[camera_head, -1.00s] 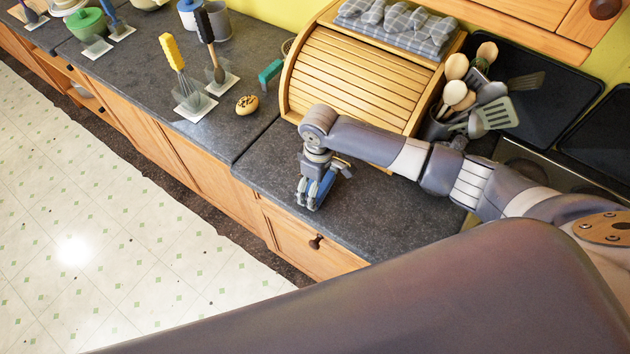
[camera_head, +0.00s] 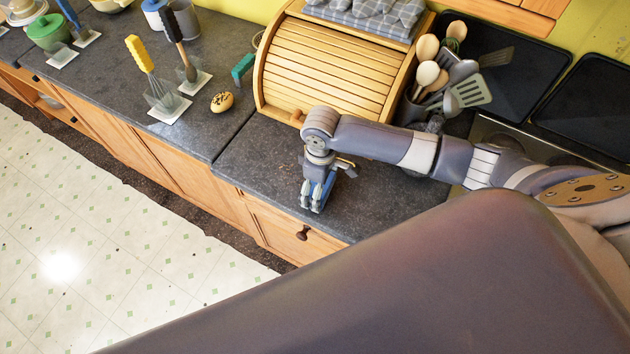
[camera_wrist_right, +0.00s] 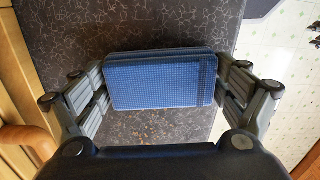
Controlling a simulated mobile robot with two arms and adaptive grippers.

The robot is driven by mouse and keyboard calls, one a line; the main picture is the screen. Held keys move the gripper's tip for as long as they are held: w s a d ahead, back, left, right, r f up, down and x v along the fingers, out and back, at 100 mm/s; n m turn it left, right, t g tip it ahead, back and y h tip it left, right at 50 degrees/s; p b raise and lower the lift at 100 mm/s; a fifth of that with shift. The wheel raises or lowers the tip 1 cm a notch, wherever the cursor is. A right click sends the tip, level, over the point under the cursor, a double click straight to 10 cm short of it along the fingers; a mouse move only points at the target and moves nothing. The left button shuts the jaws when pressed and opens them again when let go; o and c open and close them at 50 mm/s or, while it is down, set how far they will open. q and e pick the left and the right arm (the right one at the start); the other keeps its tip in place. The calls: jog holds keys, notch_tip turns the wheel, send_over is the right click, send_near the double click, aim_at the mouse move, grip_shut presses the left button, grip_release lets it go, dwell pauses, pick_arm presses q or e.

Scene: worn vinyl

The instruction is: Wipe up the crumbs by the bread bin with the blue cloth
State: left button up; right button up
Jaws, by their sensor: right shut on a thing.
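The blue cloth (camera_wrist_right: 160,82) is a folded pad between the fingers of my right gripper (camera_head: 317,200), which is shut on it. The cloth is low at the counter; I cannot tell whether it touches. In the head view only slim blue edges of it show. The wooden bread bin (camera_head: 330,70), roll front down, stands behind my right gripper. Small brownish crumbs (camera_head: 287,166) lie on the counter in front of the bin, left of the gripper. My left gripper is out of view.
A utensil pot (camera_head: 410,112) stands right of the bin, near black trays (camera_head: 500,85). A cookie-like round (camera_head: 222,101), a teal item (camera_head: 242,67) and a yellow-handled whisk (camera_head: 150,70) are to the left. The counter's front edge is close to the gripper.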

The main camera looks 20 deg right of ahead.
aim_at(282, 173)
jog(key=shift+w+a+b, duration=0.3)
jog(key=shift+w+a, duration=0.6)
jog(key=shift+w, duration=0.25)
jog(key=shift+w+a+b, duration=0.25)
jog(key=shift+w+a, duration=0.6)
jog(key=shift+w, duration=0.3)
jog(key=shift+a, duration=0.1)
jog(key=shift+w+a+f+b, duration=0.1)
jog(key=shift+w+a+b, duration=0.35)
jog(key=shift+w+a, duration=0.35)
jog(key=shift+w+a+b, duration=0.45)
jog(key=shift+w+a, duration=0.1)
jog(key=shift+w, duration=0.4)
jog(key=shift+w+a, duration=0.3)
jog(key=shift+w, duration=0.15)
jog(key=shift+w, duration=0.1)
